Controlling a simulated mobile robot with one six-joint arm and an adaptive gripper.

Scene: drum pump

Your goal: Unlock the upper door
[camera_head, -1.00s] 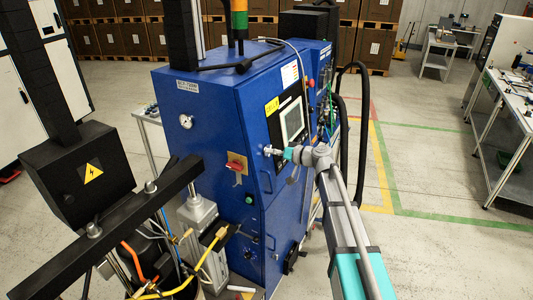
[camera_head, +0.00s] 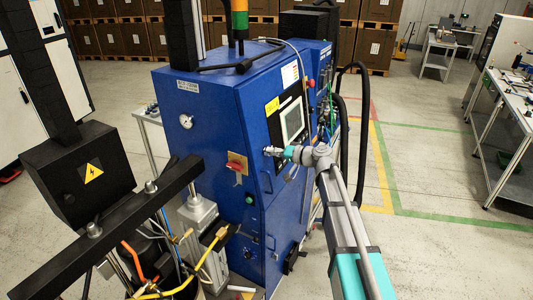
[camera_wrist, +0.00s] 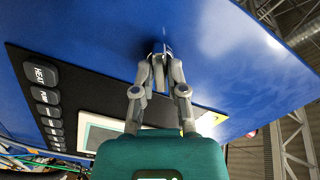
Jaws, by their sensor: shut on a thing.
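The upper door (camera_head: 262,115) is the blue panel on the front of the blue cabinet, and it looks closed. It also fills much of the wrist view (camera_wrist: 90,35). My gripper (camera_head: 271,151) is at the door's left part, beside the black control panel. In the wrist view my gripper (camera_wrist: 159,52) has its fingertips together on a small metal key (camera_wrist: 165,37) standing out from the door. The fingers hide most of the key and its lock.
A black control panel with a screen (camera_head: 292,120) is right of my gripper. A red rotary switch (camera_head: 236,166) sits on the cabinet's left face. Black hoses (camera_head: 345,120) hang at the right. The floor to the right is open.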

